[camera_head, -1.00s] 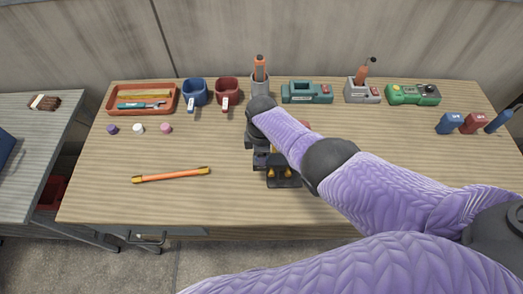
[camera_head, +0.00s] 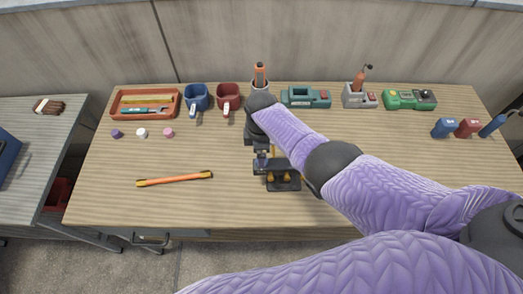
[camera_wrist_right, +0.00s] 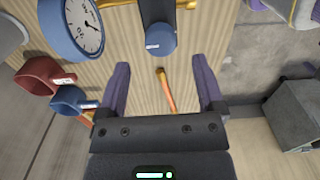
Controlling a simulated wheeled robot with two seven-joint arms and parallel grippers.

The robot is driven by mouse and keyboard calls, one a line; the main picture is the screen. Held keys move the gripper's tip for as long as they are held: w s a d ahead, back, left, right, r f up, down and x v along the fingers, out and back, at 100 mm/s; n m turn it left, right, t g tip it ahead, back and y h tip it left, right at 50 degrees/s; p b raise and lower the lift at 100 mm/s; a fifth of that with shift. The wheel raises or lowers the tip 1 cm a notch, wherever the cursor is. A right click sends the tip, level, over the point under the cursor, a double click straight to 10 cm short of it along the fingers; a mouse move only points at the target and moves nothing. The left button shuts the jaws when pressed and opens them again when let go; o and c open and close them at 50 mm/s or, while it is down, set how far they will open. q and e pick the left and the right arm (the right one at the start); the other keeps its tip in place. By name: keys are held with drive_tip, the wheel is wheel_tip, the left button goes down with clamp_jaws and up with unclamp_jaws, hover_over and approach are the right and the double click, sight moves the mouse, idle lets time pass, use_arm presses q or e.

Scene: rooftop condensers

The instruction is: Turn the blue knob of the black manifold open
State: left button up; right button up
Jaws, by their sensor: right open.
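The black manifold (camera_head: 284,183) with brass fittings stands on the workbench in the head view, partly hidden by my right arm and gripper. In the right wrist view its blue knob (camera_wrist_right: 161,40) has a white pointer mark lying roughly crosswise. A blue-rimmed gauge (camera_wrist_right: 86,28) with a white dial is left of the knob. My right gripper (camera_wrist_right: 161,64) is open and empty. Its purple fingers point toward the knob, one to each side in the picture, with the knob just beyond the tips. In the head view the wrist hides most of the fingers. My left gripper is not in view.
An orange-yellow rod (camera_head: 174,179) lies left of the manifold. The bench's front left is otherwise clear.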

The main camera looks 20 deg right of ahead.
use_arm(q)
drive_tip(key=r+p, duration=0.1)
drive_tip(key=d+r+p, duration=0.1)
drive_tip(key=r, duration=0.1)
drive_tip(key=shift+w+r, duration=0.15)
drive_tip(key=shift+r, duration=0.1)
use_arm(e)
wheel_tip(320, 180, up, 6)
drive_tip(key=shift+f, duration=0.15)
drive_tip(key=shift+s, duration=0.1)
